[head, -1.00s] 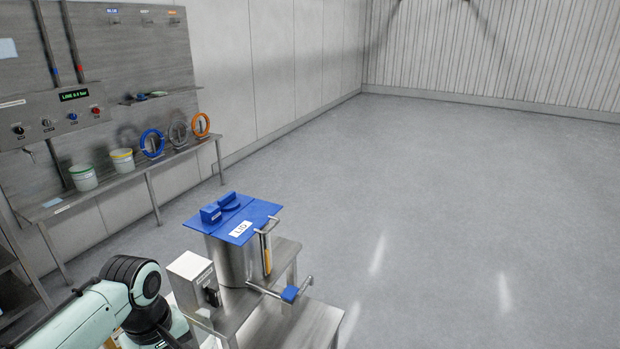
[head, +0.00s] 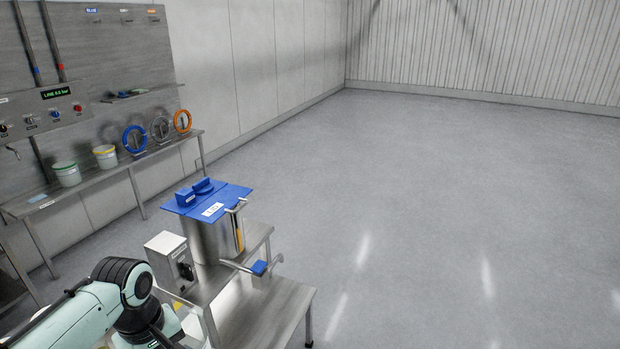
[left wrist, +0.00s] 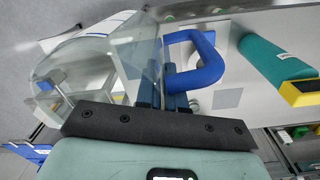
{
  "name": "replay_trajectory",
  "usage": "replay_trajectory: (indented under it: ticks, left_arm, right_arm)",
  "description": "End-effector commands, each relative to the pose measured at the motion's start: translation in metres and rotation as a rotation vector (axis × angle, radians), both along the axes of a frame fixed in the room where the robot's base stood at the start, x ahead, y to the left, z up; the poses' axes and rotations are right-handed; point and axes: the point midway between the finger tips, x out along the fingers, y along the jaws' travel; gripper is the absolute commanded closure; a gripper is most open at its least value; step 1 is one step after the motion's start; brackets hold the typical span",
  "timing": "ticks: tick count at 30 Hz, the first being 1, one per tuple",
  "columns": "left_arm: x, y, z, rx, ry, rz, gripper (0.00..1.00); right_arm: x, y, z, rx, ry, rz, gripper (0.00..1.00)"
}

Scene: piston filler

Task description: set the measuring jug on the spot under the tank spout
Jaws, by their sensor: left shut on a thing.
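The measuring jug (left wrist: 100,58) is clear, with a blue handle (left wrist: 205,62), and shows large in the left wrist view. My left gripper (left wrist: 168,88) is shut on it, its fingers beside the handle. In the head view my left arm comes in at the bottom left, and I cannot make out its fingertips. The steel tank (head: 205,243) with a blue lid (head: 208,197) stands on a steel stand. A spout or valve with a blue lever (head: 260,267) sticks out low on its right side. The spot under it cannot be made out. My right gripper is not in view.
A grey control box (head: 167,258) sits left of the tank. The lower steel shelf (head: 265,312) looks bare. A wall bench (head: 105,178) holds two buckets and several coloured rings. In the left wrist view a green cylinder (left wrist: 268,58) lies right of the jug. Open floor lies to the right.

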Motion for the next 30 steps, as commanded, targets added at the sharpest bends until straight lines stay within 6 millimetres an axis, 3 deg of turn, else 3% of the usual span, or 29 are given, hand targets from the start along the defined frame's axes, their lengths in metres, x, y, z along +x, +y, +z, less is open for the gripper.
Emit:
replay_trajectory:
  ticks: [8, 13, 18, 24, 30]
  left_arm:
    - [0.039, -0.016, -0.074, -0.001, 0.014, -0.224, 1.00]
    - [0.062, -0.039, -0.145, -0.003, 0.018, -0.457, 1.00]
    - [0.072, -0.066, -0.210, -0.003, 0.012, -0.682, 1.00]
    - [0.073, -0.083, -0.243, 0.002, 0.006, -0.806, 1.00]
    - [0.073, -0.085, -0.246, 0.006, 0.002, -0.823, 1.00]
  right_arm:
    - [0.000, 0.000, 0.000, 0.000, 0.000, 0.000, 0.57]
    - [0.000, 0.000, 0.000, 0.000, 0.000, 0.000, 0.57]
    - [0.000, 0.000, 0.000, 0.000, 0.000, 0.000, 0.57]
    - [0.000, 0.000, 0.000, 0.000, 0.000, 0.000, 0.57]
    - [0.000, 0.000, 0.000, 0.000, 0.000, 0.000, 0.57]
